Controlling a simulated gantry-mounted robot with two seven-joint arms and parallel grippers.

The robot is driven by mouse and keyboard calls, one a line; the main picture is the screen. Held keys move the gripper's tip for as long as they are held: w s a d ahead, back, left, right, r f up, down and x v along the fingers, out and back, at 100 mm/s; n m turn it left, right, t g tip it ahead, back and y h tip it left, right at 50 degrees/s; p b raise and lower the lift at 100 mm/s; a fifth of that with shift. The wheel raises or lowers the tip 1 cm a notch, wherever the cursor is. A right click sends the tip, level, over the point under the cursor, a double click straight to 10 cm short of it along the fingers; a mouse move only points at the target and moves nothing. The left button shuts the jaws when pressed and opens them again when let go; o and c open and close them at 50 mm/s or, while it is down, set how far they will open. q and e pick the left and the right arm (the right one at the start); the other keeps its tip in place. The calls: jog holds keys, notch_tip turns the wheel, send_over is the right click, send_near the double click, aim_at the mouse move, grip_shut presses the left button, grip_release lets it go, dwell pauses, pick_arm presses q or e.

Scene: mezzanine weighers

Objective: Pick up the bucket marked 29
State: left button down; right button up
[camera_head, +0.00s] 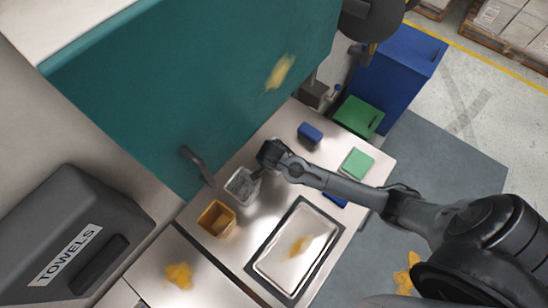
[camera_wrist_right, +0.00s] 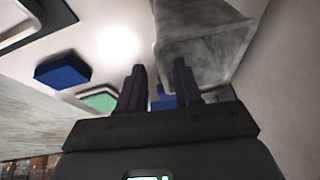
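A grey translucent bucket (camera_head: 242,185) stands on the steel counter, left of my right gripper (camera_head: 266,162) in the head view. An orange bucket (camera_head: 216,219) stands just in front of it. I cannot read a number on either. In the right wrist view the grey bucket (camera_wrist_right: 205,50) fills the upper right, close to the fingers. My right gripper (camera_wrist_right: 160,85) is open there, its two dark fingers apart; the right finger overlaps the bucket's lower edge, and I cannot tell whether they touch. My left gripper is not in view.
A weighing plate (camera_head: 295,250) with a yellow smear lies in front. Blue (camera_head: 310,133) and green (camera_head: 357,163) blocks lie on the counter (camera_head: 335,150). A teal panel (camera_head: 190,90) with a handle stands behind the buckets. A towel box (camera_head: 75,235) is at left.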

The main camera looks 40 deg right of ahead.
jog(key=shift+w+p+x, duration=0.2)
jog(key=shift+p+x, duration=0.3)
jog(key=shift+x, duration=2)
jog(key=shift+a, duration=0.15)
grip_shut()
